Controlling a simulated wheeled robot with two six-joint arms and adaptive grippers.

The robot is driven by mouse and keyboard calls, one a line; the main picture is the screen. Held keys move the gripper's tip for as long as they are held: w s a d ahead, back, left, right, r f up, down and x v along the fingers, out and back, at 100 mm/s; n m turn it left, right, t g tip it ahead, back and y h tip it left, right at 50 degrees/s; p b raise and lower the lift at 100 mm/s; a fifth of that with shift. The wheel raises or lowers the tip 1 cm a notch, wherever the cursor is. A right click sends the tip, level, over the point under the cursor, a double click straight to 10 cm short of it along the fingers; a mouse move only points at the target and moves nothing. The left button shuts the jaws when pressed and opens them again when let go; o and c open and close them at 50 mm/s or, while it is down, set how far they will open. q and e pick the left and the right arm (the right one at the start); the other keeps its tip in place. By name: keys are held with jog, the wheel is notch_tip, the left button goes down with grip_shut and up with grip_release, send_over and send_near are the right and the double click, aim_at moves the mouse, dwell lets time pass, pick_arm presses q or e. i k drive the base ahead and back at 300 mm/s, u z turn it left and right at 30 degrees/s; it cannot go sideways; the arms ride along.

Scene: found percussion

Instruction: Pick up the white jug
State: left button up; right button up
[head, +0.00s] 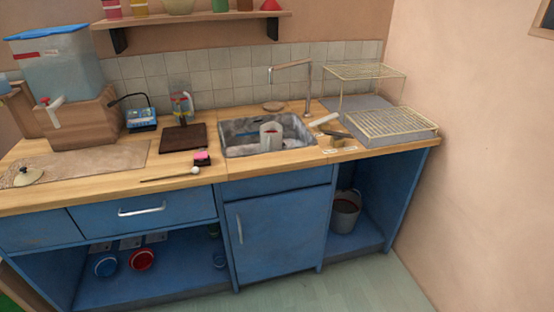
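A pale, whitish cylindrical vessel (270,137), which looks like the white jug, stands upright in the metal sink (238,150). A handle on it cannot be made out at this size. The sink is set into the wooden counter, and its near wall may hide the vessel's base. Neither of my grippers shows in the head view.
A faucet (308,90) reaches over the back of the sink. A wire dish rack (398,122) stands to the right, with small items between. A dark board (183,138), a stick with a pale head (170,177) and a water dispenser (60,75) are left.

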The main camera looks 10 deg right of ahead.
aim_at(271, 146)
jog(key=z, duration=0.6)
jog(key=i, duration=0.45)
jog(key=z, duration=0.85)
jog(key=i, duration=0.75)
jog(key=u, duration=0.05)
